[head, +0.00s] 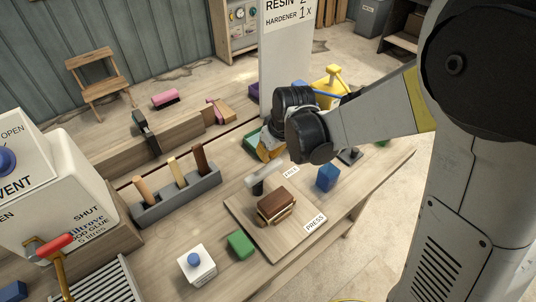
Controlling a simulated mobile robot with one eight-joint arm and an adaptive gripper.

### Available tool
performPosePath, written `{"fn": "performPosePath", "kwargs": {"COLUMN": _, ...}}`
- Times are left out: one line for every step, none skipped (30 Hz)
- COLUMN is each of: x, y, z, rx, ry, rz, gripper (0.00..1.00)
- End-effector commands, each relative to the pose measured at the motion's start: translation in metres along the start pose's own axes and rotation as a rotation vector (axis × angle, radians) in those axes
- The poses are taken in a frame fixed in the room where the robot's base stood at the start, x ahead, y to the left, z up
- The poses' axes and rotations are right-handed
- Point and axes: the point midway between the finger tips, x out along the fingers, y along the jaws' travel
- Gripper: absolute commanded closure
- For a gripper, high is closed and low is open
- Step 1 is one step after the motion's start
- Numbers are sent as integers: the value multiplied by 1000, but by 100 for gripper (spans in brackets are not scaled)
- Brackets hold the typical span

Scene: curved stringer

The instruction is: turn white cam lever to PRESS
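The white cam lever (265,174) stands on a dark post at the back of a wooden board (262,243). Its white bar lies slanted, with its right end near the FREE label (290,172). The PRESS label (315,222) is on the board's front right edge. A brown and tan layered wood block (275,206) sits on the board in front of the lever. My gripper (267,152) is just behind and above the lever, pointing down. The arm's dark wrist hides part of it, and I cannot tell its opening or any contact with the lever.
A blue block (326,178) stands right of the board. A green block (241,245) and a white box with a blue knob (196,265) are at front left. A grey rack with several wooden handles (175,195) is left. A yellow watering can (330,85) is behind my arm.

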Motion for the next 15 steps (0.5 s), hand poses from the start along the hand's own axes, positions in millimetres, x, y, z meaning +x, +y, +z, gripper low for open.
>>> {"fn": "performPosePath", "kwargs": {"x": 0, "y": 0, "z": 1, "rx": 10, "ry": 0, "rz": 4, "gripper": 100}}
{"fn": "performPosePath", "kwargs": {"x": 0, "y": 0, "z": 1, "rx": 17, "ry": 0, "rz": 6, "gripper": 100}}
{"fn": "performPosePath", "kwargs": {"x": -1, "y": 0, "z": 2, "rx": 26, "ry": 0, "rz": 9, "gripper": 100}}
{"fn": "performPosePath", "kwargs": {"x": -1, "y": 1, "z": 2, "rx": 30, "ry": 0, "rz": 10, "gripper": 100}}
{"fn": "performPosePath", "kwargs": {"x": -1, "y": 1, "z": 2, "rx": 33, "ry": 0, "rz": 11, "gripper": 100}}
{"fn": "performPosePath", "kwargs": {"x": -1, "y": 1, "z": 3, "rx": 38, "ry": 0, "rz": 13, "gripper": 100}}
{"fn": "performPosePath", "kwargs": {"x": -1, "y": 1, "z": 3, "rx": 41, "ry": 0, "rz": 15, "gripper": 100}}
{"fn": "performPosePath", "kwargs": {"x": -1, "y": 1, "z": 3, "rx": 45, "ry": 0, "rz": 16, "gripper": 100}}
{"fn": "performPosePath", "kwargs": {"x": -1, "y": 1, "z": 4, "rx": 51, "ry": 0, "rz": 18, "gripper": 100}}
{"fn": "performPosePath", "kwargs": {"x": -1, "y": 2, "z": 4, "rx": 56, "ry": 0, "rz": 20, "gripper": 100}}
{"fn": "performPosePath", "kwargs": {"x": -1, "y": 2, "z": 4, "rx": 60, "ry": 0, "rz": 22, "gripper": 100}}
{"fn": "performPosePath", "kwargs": {"x": -2, "y": 2, "z": 5, "rx": 66, "ry": 0, "rz": 24, "gripper": 100}}
{"fn": "performPosePath", "kwargs": {"x": -2, "y": 2, "z": 5, "rx": 71, "ry": 0, "rz": 26, "gripper": 100}}
{"fn": "performPosePath", "kwargs": {"x": -2, "y": 2, "z": 5, "rx": 78, "ry": 0, "rz": 28, "gripper": 100}}
{"fn": "performPosePath", "kwargs": {"x": -2, "y": 2, "z": 6, "rx": 88, "ry": 0, "rz": 31, "gripper": 100}}
